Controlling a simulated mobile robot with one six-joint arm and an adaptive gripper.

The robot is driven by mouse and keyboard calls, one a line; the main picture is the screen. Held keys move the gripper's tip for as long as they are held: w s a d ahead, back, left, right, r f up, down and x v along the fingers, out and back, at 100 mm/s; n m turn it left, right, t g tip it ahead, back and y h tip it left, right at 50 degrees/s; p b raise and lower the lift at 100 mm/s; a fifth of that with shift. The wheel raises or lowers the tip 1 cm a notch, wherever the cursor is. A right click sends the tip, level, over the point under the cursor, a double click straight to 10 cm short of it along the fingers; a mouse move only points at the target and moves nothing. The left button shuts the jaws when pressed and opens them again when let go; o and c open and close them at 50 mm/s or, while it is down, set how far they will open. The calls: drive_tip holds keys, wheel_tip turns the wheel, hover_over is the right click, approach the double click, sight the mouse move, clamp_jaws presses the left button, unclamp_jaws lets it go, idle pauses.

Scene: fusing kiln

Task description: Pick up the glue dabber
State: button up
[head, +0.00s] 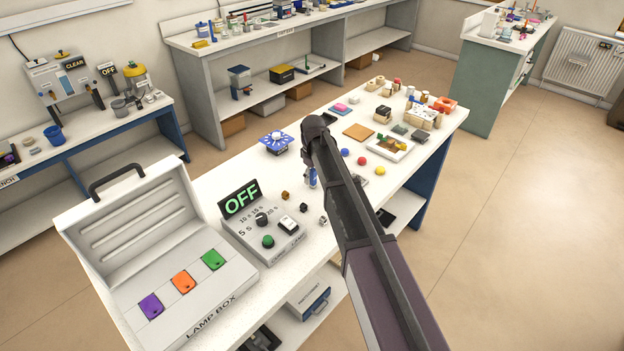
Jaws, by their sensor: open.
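My arm reaches from the lower right over the middle of the long white worktable (215,185). Its dark end bends down above the table, and my gripper (308,156) shows there only in part, open, its fingers mostly hidden by the arm. A small blue upright object (312,178) stands right below it, partly covered by the arm. I cannot tell whether this is the glue dabber, or whether the gripper touches it. No other thing is clear enough to name as the glue dabber.
A lamp box (235,302) with purple, orange and green tiles and a control box reading OFF (265,226) stand at the near left. A blue dial device (277,142) is left of my gripper. Red (362,161), blue and yellow balls lie right. Tan floor (510,200) is clear.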

clamp_jaws()
idle(0.5)
wheel_tip(320, 180, up, 3)
drive_tip(key=p, duration=0.3)
drive_tip(key=shift+r, duration=0.15)
drive_tip(key=s+d, duration=0.1)
drive_tip(key=s, duration=0.4)
drive_tip(key=s+d+r+p, duration=0.1)
drive_tip(key=s+d, duration=0.1)
drive_tip(key=s, duration=0.3)
drive_tip(key=s+d+p, duration=0.1)
drive_tip(key=s+d, duration=0.1)
drive_tip(key=s, duration=0.3)
drive_tip(key=shift+s+r, duration=0.1)
drive_tip(key=shift+r, duration=0.25)
